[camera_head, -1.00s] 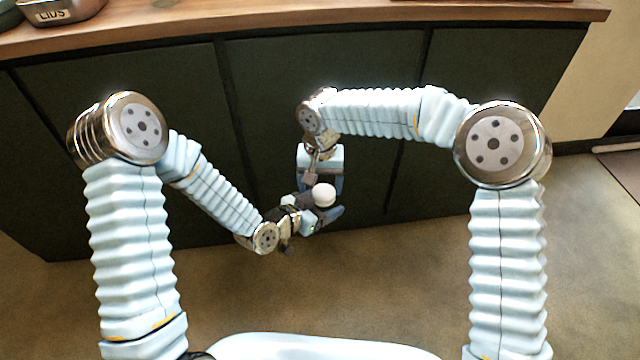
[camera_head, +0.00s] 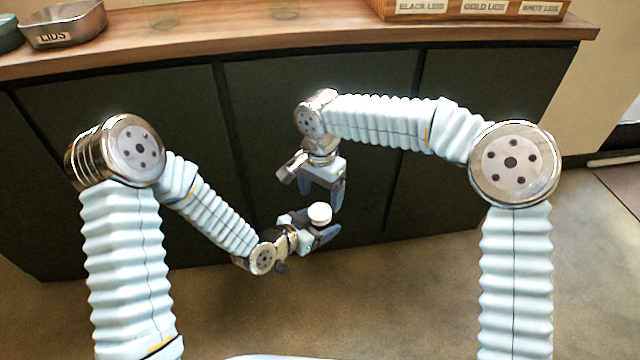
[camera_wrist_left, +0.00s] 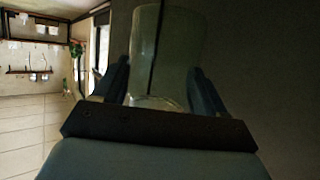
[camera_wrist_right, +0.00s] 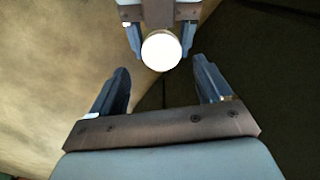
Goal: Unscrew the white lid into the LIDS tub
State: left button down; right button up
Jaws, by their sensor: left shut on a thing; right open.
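The white lid (camera_head: 320,213) sits on top of a clear jar held in my left gripper (camera_head: 322,232). In the left wrist view the see-through jar (camera_wrist_left: 165,60) stands between the two fingers, which are shut on it. The lid (camera_wrist_right: 161,51) shows as a round white disc in the right wrist view. My right gripper (camera_head: 320,200) is just above and behind the lid, open and empty, with its fingers apart from the lid. The metal LIDS tub (camera_head: 65,24) stands on the counter at the far left.
The wooden counter (camera_head: 240,42) runs across the back, above dark cabinet fronts. A wooden box (camera_head: 470,12) with labelled sections for black, gold and white lids stands at its right. A dark green container (camera_head: 8,34) is partly visible left of the tub. The middle counter is mostly clear.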

aim_at(321, 211)
notch_tip(321, 211, down, 5)
jog(key=shift+f, duration=0.1)
jog(key=shift+c, duration=0.2)
jog(key=c, duration=1)
jog(key=n, duration=0.6)
jog(key=shift+d+n, duration=0.1)
jog(key=shift+n, duration=0.2)
jog(key=shift+c, duration=0.3)
jog(key=o, duration=1.2)
jog(key=shift+c, duration=0.2)
